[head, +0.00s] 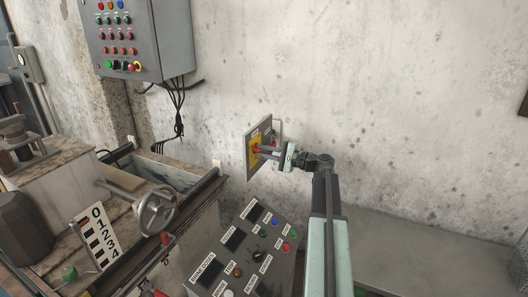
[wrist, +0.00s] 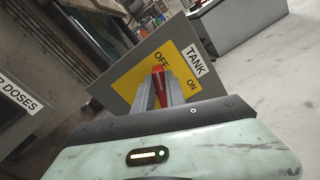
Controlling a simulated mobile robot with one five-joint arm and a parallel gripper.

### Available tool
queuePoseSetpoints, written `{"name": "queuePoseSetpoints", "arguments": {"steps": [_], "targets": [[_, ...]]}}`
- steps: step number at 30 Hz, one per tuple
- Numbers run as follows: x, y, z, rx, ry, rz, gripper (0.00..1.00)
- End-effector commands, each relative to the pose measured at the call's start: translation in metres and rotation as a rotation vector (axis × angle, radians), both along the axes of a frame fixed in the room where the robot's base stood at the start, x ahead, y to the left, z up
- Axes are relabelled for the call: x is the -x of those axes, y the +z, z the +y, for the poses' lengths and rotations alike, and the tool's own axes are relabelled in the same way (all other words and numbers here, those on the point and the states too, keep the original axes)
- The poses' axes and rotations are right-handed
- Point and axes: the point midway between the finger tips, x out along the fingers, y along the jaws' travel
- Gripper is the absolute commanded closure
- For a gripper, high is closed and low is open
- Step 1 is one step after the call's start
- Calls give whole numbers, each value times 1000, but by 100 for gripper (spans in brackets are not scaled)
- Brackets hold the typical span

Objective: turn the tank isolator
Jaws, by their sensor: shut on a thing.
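The tank isolator is a red handle (wrist: 158,84) on a yellow plate (wrist: 138,77) marked OFF and ON, with a white TANK label (wrist: 198,62) beside it in the wrist view. The plate is on a grey panel (wrist: 118,60). In the head view the isolator's yellow plate (head: 255,146) is seen edge-on, on the wall side of the console. My gripper (wrist: 162,92) is shut on the red handle, one finger on each side. In the head view my gripper (head: 267,150) reaches the plate from the right. The fingers hide part of the handle.
A control console (head: 245,250) with buttons and displays stands below the isolator. A grey cabinet (head: 135,40) with coloured buttons hangs at upper left. A handwheel (head: 157,212) and a tank trough (head: 165,170) are at left. A low grey surface (head: 410,265) lies at right.

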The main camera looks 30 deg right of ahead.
Motion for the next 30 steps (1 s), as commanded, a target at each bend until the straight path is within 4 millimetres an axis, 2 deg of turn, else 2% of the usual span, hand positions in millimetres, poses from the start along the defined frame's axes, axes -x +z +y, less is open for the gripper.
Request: {"name": "queuePoseSetpoints", "arguments": {"steps": [15, 30], "targets": [[1, -7, 2, 300, 2, -174, 100], [1, -8, 2, 366, 2, -212, 100]]}}
